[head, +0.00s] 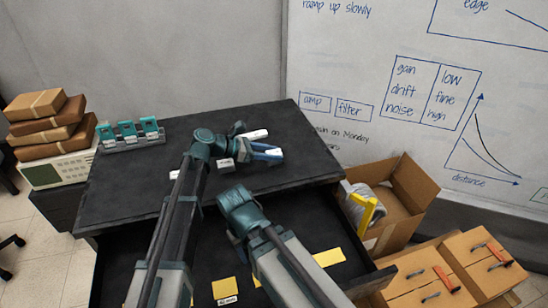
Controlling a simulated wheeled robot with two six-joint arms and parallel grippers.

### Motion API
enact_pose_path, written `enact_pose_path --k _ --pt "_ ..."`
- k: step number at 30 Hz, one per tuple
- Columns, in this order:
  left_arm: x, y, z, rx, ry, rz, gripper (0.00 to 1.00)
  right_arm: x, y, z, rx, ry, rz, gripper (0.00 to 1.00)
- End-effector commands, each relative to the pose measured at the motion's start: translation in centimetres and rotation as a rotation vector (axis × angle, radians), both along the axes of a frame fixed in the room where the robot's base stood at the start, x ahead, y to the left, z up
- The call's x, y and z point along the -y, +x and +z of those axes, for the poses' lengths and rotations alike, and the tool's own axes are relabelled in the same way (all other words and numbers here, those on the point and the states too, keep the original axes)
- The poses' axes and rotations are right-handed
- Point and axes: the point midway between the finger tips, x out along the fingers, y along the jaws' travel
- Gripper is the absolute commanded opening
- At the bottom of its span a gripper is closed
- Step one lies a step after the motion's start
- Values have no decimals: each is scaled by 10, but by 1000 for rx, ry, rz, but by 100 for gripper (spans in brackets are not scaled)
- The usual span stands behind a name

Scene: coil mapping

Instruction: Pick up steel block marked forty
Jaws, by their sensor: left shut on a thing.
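My left gripper (267,152) is shut on a small block with a pale label (275,152), just above or at the dark table top; I cannot tell if it touches. The label is too small to read, so I cannot tell whether it says forty. A similar pale-labelled block (254,134) lies just behind the gripper. A grey block (226,165) stands in front of it, to the left. Another pale label (184,172) shows partly behind my left arm. My right arm ends near the table's front edge; its fingers are not visible.
The dark table (140,190) has free room at its right and left. An open drawer below holds yellow pads (224,288). A teal-topped rack (132,136) stands at the back left, near stacked brown parcels (50,122). An open carton (408,195) is at right.

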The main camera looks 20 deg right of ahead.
Motion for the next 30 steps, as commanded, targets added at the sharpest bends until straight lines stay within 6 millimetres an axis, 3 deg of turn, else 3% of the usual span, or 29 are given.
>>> enact_pose_path --k 8,14,30 --pt "0 0 3 0 -1 0 0 0 0 3 0 0 0 50" --pt "0 0 18 0 -1 0 0 0 0 17 0 0 0 50" --pt "0 0 95 0 -1 0 0 0 0 95 0 0 1 50"
